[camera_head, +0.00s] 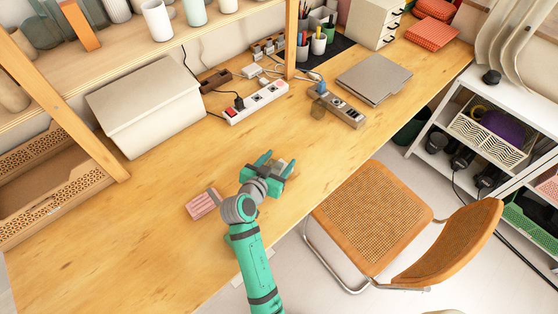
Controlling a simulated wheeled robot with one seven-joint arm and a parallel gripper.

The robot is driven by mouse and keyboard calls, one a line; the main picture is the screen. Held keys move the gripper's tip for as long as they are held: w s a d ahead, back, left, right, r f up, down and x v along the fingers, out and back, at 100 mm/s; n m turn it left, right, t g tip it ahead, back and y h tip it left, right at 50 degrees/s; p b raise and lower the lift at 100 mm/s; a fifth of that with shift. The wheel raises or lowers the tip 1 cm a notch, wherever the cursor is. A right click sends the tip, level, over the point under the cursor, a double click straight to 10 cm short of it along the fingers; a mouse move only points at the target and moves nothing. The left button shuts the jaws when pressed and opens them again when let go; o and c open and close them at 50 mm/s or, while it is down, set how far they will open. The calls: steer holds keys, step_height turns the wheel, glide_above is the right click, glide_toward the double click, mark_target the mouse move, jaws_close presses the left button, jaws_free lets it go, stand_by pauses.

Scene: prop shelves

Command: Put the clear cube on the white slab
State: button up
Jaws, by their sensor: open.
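My gripper (278,161) is over the middle of the wooden table, its green fingers apart. A small pale grey-beige block (281,166) shows between or just beyond the fingers, partly hidden by them; I cannot tell whether they touch it or what it is exactly. A small see-through, brownish-looking cube (318,109) stands on the table farther back and right, beside the grey power strip, and looks like the clear cube. I cannot make out the white slab for certain; my arm and gripper hide part of the table.
A pink block (203,204) lies left of my gripper. Power strips (257,102) (338,106), a grey laptop (374,79) and a white box (146,105) stand farther back. A cane chair (372,215) is at the table's right edge. The table's front left is clear.

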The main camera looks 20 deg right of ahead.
steer(key=v, duration=1.2)
steer(key=shift+a, duration=0.15)
